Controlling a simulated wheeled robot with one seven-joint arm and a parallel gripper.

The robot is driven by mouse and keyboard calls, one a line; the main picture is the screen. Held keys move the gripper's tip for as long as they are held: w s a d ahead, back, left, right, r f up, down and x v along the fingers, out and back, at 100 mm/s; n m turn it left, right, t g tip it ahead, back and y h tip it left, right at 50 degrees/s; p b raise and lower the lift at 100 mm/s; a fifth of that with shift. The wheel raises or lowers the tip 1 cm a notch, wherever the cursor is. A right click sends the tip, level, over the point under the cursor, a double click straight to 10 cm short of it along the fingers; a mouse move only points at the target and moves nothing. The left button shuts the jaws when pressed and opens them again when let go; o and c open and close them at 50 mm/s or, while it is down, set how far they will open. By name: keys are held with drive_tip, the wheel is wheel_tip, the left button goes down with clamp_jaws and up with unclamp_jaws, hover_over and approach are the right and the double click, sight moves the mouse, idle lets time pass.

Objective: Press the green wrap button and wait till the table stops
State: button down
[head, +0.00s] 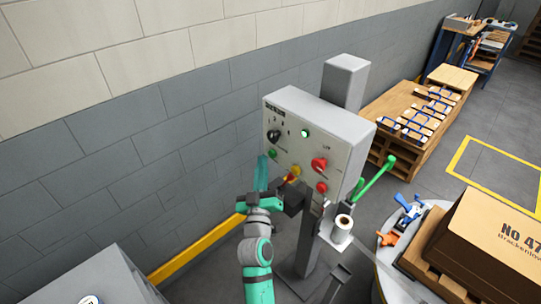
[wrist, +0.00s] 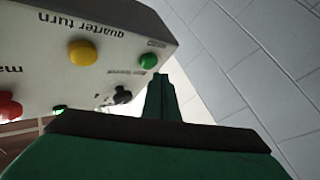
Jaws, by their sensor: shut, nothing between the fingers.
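The grey control box (head: 300,104) stands on a post with several buttons on its face. A green button (head: 273,154) sits on the left side below a black knob (head: 273,136); the green button also shows in the wrist view (wrist: 149,60). Its small label is unreadable. My gripper (head: 262,160) is shut and empty, its fingers upright at the panel's left edge, close to the green button. In the wrist view the fingertips (wrist: 160,78) appear beside that button; I cannot tell whether they touch it. The round table (head: 384,276) at right bears a brown carton (head: 490,248) on a pallet.
A yellow button (head: 294,171), labelled "quarter turn" in the wrist view, and red buttons (head: 319,164) are nearby. A white film roll (head: 342,230) stands right of the post. The block wall (head: 130,150) is close at left. A grey cabinet (head: 90,270) fills the lower left.

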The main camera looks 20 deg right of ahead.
drive_tip(key=shift+w+d, duration=0.1)
drive_tip(key=shift+d, duration=0.15)
drive_tip(key=shift+w+d, duration=0.1)
drive_tip(key=shift+d, duration=0.15)
